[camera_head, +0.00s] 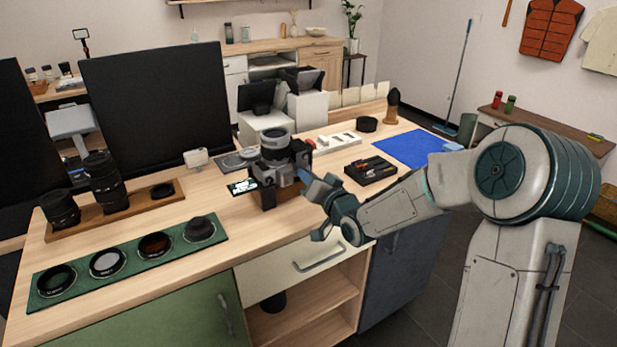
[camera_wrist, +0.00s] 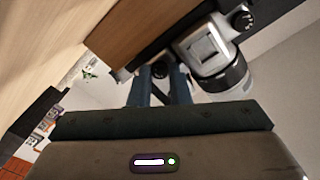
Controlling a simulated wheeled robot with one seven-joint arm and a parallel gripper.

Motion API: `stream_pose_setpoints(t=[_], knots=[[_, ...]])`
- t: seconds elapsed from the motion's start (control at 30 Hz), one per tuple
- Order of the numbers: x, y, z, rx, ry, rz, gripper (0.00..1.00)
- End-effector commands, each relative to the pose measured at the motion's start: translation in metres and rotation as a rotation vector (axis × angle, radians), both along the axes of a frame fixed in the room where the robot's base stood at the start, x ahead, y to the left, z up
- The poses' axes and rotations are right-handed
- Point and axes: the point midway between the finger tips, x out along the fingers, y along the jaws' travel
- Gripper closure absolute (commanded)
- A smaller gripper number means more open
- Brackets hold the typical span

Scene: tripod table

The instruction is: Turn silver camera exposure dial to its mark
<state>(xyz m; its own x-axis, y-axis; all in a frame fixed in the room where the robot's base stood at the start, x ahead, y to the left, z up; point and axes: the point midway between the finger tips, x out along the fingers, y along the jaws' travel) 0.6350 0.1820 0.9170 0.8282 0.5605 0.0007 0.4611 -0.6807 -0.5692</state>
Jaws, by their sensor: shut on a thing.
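The silver and black camera (camera_head: 280,166) stands on the workbench with its lens pointing up. In the wrist view the camera (camera_wrist: 203,45) shows its silver body and lens on the right. My gripper (camera_head: 308,180) reaches the camera's right side from the right. In the wrist view my gripper (camera_wrist: 161,82) has its blue-grey fingers close together on a small dark round dial (camera_wrist: 159,69) at the camera's edge. The fingers hide part of this dial, and I cannot read its mark. Another black dial (camera_wrist: 242,18) sits on the camera apart from the fingers.
A green mat (camera_head: 140,258) with several round filters lies front left. A wooden tray (camera_head: 125,211) holds lenses behind it. A black box (camera_head: 371,170) and a blue cloth (camera_head: 411,149) lie right of the camera. A dark panel (camera_head: 155,100) stands behind.

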Motion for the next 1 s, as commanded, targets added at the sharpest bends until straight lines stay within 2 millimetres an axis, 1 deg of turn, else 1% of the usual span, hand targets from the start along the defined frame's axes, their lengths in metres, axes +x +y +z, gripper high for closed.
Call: stream_pose_setpoints(t=[0.07,0.1,0.4,0.57,0.67,1.0], knots=[[-0.001,0.001,-0.002,-0.002,0.005,0.003,1.00],[-0.001,0.001,-0.002,-0.002,0.005,0.003,0.74],[-0.001,0.000,-0.001,-0.002,0.001,0.000,0.74],[-0.011,-0.008,0.000,-0.004,0.001,-0.001,0.74],[-0.026,-0.018,0.000,-0.004,0.002,-0.002,0.74],[-0.088,-0.059,0.000,-0.006,0.003,-0.001,0.74]])
